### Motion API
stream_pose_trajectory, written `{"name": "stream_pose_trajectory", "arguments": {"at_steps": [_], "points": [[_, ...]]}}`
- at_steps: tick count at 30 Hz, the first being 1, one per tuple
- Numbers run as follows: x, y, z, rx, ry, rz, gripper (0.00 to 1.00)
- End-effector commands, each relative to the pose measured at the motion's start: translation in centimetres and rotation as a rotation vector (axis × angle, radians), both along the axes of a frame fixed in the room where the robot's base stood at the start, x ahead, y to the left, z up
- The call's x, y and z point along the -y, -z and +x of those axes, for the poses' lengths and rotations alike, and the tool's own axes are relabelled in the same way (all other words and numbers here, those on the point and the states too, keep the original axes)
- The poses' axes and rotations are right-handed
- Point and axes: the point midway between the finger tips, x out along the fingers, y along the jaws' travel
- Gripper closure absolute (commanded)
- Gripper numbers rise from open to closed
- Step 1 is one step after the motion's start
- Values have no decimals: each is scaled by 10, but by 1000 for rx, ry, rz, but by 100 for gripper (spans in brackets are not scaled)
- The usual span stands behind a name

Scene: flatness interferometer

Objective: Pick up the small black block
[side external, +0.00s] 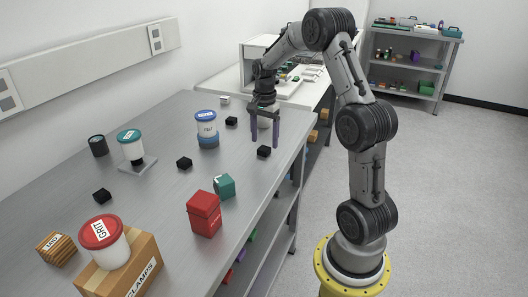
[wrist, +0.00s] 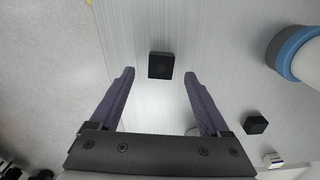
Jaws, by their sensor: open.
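Several small black blocks lie on the grey metal bench. One black block (side external: 264,152) is near the bench's right edge, just by my gripper's fingertips. In the wrist view this block (wrist: 161,65) sits just past the fingertips, roughly centred between them, with nothing touching it. My gripper (side external: 265,145) points down with its two purple fingers apart; they also show open and empty in the wrist view (wrist: 159,76). Other black blocks lie at the back (side external: 231,121), mid-bench (side external: 184,163) and to the left (side external: 102,196). Another black block (wrist: 255,125) shows at lower right in the wrist view.
A blue-lidded jar (side external: 206,130) stands left of my gripper. A teal block (side external: 224,186) and a red canister (side external: 204,214) stand nearer the front. A green-lidded jar (side external: 130,146), dark cylinder (side external: 98,146) and cardboard box (side external: 125,272) are farther left. The bench edge is close on the right.

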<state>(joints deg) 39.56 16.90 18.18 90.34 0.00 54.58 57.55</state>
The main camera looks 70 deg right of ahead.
Motion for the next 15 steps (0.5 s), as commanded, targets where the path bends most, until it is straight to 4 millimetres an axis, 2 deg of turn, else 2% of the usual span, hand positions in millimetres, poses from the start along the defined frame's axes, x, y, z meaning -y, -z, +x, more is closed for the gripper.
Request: {"name": "stream_pose_trajectory", "arguments": {"at_steps": [3, 6, 15], "points": [[-2, 18, 1, -4, 0, 2, 20], [-2, 27, 1, -2, 0, 1, 20], [-1, 31, 1, 0, -1, 0, 22]]}}
